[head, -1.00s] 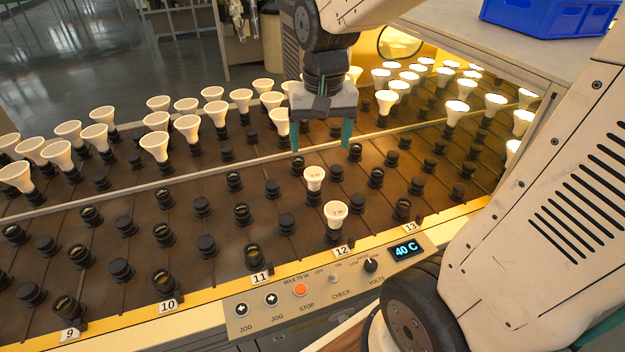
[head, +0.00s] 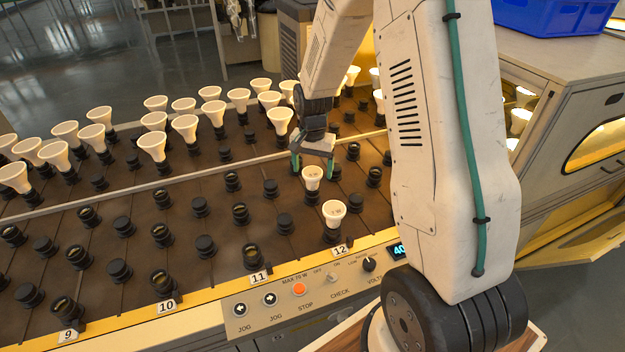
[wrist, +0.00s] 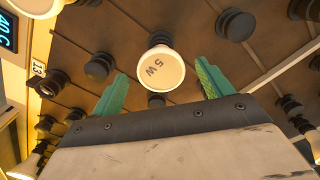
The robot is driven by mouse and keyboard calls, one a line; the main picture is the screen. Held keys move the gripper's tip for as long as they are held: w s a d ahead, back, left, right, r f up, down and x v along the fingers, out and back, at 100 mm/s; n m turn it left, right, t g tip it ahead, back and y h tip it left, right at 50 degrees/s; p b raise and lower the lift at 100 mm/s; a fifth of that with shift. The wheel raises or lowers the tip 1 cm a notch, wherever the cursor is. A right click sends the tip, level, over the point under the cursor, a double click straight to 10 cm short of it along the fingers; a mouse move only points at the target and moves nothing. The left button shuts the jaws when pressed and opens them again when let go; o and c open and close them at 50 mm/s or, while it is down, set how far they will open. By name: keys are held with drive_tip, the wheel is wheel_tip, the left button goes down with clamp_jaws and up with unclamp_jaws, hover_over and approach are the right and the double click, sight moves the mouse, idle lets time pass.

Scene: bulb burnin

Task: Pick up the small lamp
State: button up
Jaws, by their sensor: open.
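The small lamp (head: 313,173), white with a round face, stands in a black socket near number 12. In the wrist view its face (wrist: 157,68) reads "5 W" and lies between and just beyond the fingertips. My gripper (head: 312,165) is open and empty, its two green fingers (wrist: 162,74) apart. It hangs close above and behind the lamp, and I cannot tell whether the fingers reach down around it. A second, slightly larger white lamp (head: 333,212) stands in front, nearer the panel. Part of a white lamp (wrist: 38,4) shows at the wrist view's top left edge.
Many black sockets, mostly empty, cover the brown bed (head: 120,205). White lamps (head: 185,127) stand in rows behind. A control panel (head: 300,292) runs along the front edge. A blue crate (head: 555,18) sits on the cabinet at right. My arm hides the bed's right part.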

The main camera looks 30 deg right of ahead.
sight(312, 172)
wheel_tip(312, 172, down, 4)
drive_tip(key=shift+f, duration=0.1)
drive_tip(key=c, duration=1.1)
